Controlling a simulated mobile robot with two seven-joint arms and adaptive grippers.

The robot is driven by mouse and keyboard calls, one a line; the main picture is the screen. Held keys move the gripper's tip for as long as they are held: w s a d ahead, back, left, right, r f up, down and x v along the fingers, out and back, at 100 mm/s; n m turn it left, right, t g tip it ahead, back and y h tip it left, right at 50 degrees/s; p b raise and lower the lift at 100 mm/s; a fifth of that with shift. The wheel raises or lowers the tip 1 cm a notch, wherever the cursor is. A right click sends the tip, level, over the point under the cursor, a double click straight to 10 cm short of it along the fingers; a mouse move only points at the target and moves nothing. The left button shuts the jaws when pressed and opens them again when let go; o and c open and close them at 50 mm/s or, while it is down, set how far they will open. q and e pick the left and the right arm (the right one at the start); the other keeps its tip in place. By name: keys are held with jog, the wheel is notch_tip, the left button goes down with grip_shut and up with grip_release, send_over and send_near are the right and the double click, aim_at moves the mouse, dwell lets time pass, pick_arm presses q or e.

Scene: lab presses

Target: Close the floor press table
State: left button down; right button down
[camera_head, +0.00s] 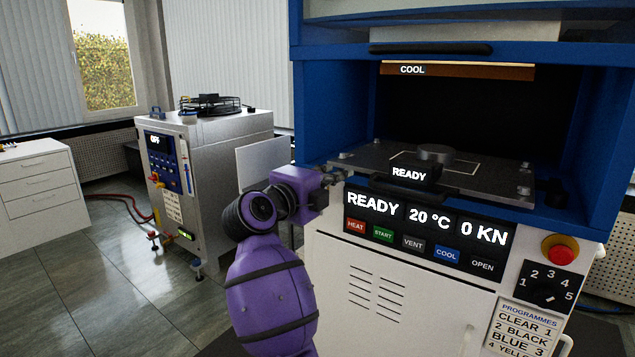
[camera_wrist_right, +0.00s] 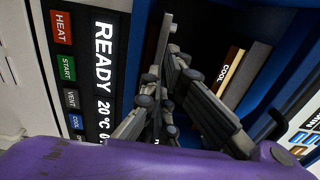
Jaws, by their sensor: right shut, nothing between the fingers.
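The floor press table (camera_head: 490,183) is a dark grey plate at the mouth of the blue press (camera_head: 590,120). A white square outline and a grey round piece (camera_head: 435,153) are on it. Its front edge stands above the control panel, with a dark handle (camera_head: 405,181) at the front. My right gripper (camera_head: 338,177) is at the table's left front corner, shut and empty; I cannot tell if it touches. In the wrist view its shut fingers (camera_wrist_right: 166,30) point toward the press opening, beside the panel. My left gripper is not in view.
The control panel (camera_head: 425,232) reads READY, 20 °C and 0 KN. A red emergency button (camera_head: 560,249) is at its right. A second grey machine (camera_head: 215,165) stands to the left, with a white drawer cabinet (camera_head: 40,180) beyond it.

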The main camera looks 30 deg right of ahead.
aim_at(349, 167)
jog(key=shift+x, duration=2.05)
